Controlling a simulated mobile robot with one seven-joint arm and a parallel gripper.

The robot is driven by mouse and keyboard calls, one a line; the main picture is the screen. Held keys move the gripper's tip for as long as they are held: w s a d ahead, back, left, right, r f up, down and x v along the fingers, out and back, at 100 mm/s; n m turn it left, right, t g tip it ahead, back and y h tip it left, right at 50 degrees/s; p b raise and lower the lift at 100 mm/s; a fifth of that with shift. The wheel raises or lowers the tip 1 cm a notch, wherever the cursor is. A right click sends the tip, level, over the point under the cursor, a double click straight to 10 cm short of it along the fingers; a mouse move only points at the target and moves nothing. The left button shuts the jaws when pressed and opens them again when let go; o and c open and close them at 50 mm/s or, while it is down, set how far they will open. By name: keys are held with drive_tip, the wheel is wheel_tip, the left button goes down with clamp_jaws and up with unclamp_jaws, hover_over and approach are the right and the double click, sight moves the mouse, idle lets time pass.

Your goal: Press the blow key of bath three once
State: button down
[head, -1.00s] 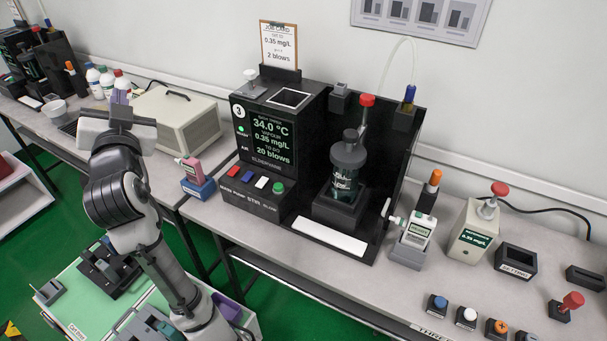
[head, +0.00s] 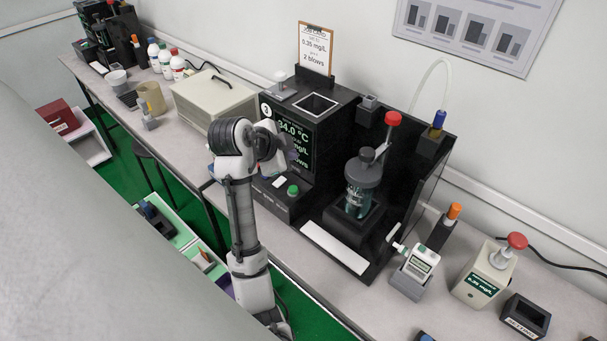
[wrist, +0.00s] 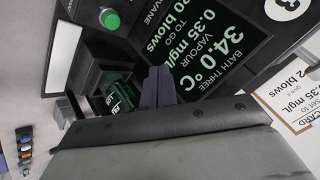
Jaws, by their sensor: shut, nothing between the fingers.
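Bath three (head: 322,108) is the black unit marked 3, with a lit screen reading 34.0 °C; the wrist view shows the screen (wrist: 215,50) with 0.35 mg/L and 20 blows to go. Its low key panel (head: 270,200) sticks out in front. A green round key (head: 293,190) is at the panel's right end and also shows in the wrist view (wrist: 110,19). A white key (head: 279,182) is beside it. Key labels are unreadable now. My gripper (head: 292,157) is shut and empty, in front of the screen and above the panel; its fingers (wrist: 158,87) show apart from the green key.
A glass vessel (head: 360,190) with a dark cap stands in the black stand right of the screen. A white handheld tester (head: 420,262) sits in a grey holder further right. A job card (head: 314,48) reading 2 blows stands behind the unit. A beige box (head: 212,98) is to the left.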

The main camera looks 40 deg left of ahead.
sight(290, 192)
wheel_tip(290, 192, down, 9)
drive_tip(key=b, duration=0.6)
drive_tip(key=shift+r, duration=0.1)
idle(2.1)
drive_tip(key=shift+f+b, duration=0.45)
drive_tip(key=shift+f+b, duration=0.4)
drive_tip(key=shift+f, duration=0.1)
idle(0.4)
idle(0.4)
drive_tip(key=shift+r+p, duration=0.65)
drive_tip(key=shift+r, duration=0.3)
drive_tip(key=shift+r+p, duration=1.7)
drive_tip(key=shift+r, duration=0.8)
